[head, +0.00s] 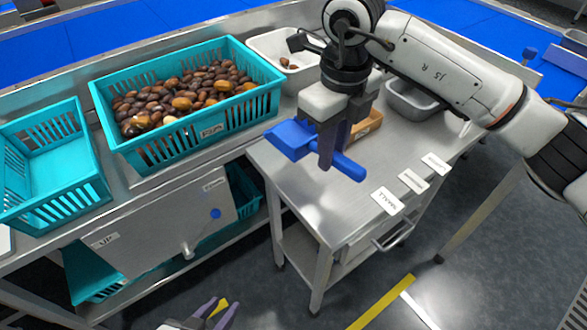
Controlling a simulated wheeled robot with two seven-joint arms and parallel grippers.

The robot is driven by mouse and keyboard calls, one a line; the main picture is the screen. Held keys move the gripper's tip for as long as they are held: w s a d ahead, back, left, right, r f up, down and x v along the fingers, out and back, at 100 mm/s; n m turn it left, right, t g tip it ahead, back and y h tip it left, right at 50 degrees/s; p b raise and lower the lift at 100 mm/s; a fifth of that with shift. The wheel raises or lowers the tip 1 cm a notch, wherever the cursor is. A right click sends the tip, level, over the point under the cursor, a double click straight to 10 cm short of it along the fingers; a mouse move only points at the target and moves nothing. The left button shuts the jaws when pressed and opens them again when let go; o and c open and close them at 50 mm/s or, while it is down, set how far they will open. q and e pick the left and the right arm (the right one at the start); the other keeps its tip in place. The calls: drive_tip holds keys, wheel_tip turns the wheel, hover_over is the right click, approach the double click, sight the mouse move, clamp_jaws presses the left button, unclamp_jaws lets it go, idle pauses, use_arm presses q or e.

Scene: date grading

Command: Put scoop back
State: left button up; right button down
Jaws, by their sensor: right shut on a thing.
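The blue scoop (288,138) is held above the steel cart top, its pan toward the left and its handle toward the lower right. My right gripper (335,158) points down and is shut on the scoop near where the handle meets the pan. My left gripper (215,318) is low at the bottom edge, partly cut off. Its purple fingers stand apart, with a yellow patch showing between them. I cannot make out a holder for the scoop.
A teal crate of dates (142,157) and an empty teal crate (88,150) stand at left. A white tray (262,44), a brown box (372,124) and a grey pan (400,84) stand behind the scoop. The cart's front top (325,215) is mostly clear beside several label cards.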

drive_tip(key=shift+w+a+f+m, duration=0.1)
drive_tip(key=shift+a+m, duration=0.1)
drive_tip(key=shift+m, duration=0.2)
wheel_tip(320, 180, down, 10)
drive_tip(key=shift+r, duration=0.1)
drive_tip(key=c, duration=1.7)
unclamp_jaws()
drive_tip(key=shift+o, duration=0.2)
wheel_tip(320, 180, up, 12)
drive_tip(key=shift+r, duration=0.1)
